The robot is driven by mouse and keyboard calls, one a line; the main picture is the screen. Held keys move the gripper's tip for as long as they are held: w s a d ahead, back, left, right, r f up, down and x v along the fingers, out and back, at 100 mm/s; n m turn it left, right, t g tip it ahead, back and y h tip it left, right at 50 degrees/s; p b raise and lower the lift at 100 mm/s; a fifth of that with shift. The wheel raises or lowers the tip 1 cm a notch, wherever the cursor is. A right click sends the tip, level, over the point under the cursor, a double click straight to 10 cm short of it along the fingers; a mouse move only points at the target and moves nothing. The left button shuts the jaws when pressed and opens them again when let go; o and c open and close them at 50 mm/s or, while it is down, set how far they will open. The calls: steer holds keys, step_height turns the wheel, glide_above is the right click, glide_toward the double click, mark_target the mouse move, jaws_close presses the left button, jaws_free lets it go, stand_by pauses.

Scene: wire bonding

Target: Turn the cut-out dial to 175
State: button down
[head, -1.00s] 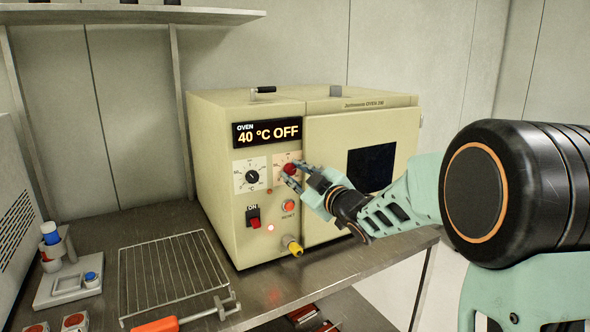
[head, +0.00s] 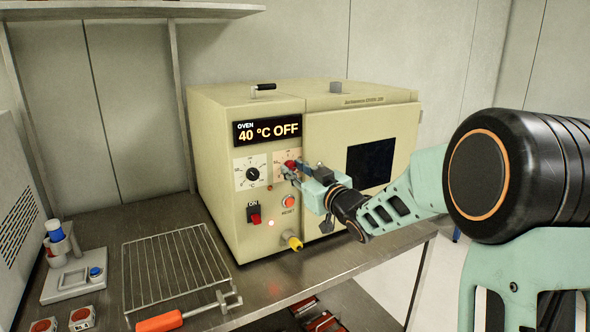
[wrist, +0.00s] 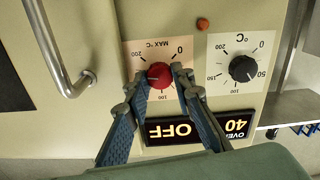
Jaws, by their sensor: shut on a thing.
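The cut-out dial is a red knob (wrist: 158,76) on a pale scale marked MAX °C, on the oven's front panel. The wrist view shows the panel upside down. The knob also shows in the head view (head: 290,164), partly covered by the fingers. My gripper (wrist: 159,78) is shut on the red knob, one blue-grey finger on each side. It also shows at the knob in the head view (head: 289,171). The knob's pointer is too small to read surely. The oven display (head: 267,132) reads 40 °C OFF.
A black dial (head: 252,174) sits beside the red one. Below are a red ON switch (head: 254,215), a RESET button (head: 288,201) and a yellow-tipped fitting (head: 292,241). The oven door handle (wrist: 62,60) is near in the wrist view. A wire rack (head: 175,268) lies on the bench.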

steer(key=c, duration=1.9)
jaws_free()
steer(key=shift+c, duration=0.2)
steer(key=v, duration=1.2)
